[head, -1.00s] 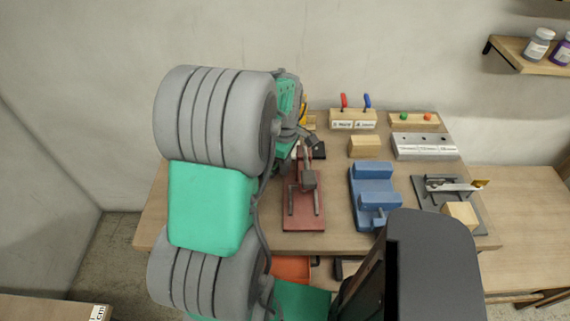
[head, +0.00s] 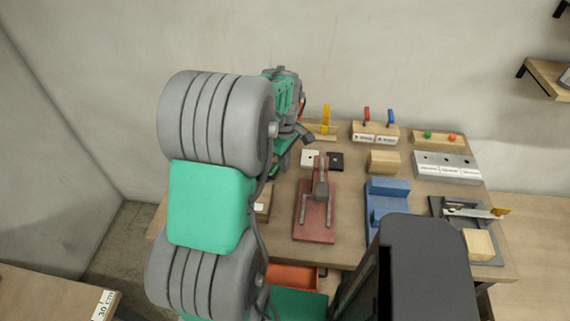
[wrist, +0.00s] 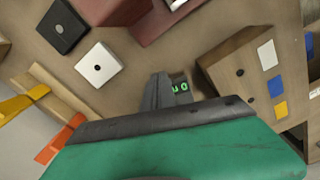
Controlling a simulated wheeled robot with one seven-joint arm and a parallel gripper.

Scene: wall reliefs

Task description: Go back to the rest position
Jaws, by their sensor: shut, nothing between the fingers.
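My gripper (head: 306,137) shows in the head view above the back left of the wooden table (head: 345,250), partly hidden behind my own arm. In the wrist view my gripper (wrist: 160,92) is shut and empty, with its fingertips over bare wood. A white square block (wrist: 99,63) and a black square block (wrist: 62,27) lie on the table beyond it to the left. A wooden block with coloured patches (wrist: 245,75) is to its right. My gripper appears apart from all of them.
A red fixture (head: 315,213), a blue holder (head: 387,196) and a grey clamp base (head: 478,240) stand across the table. Behind them are a box with red and blue levers (head: 375,133) and a grey labelled block (head: 447,167). A shelf (head: 548,76) is on the wall at right.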

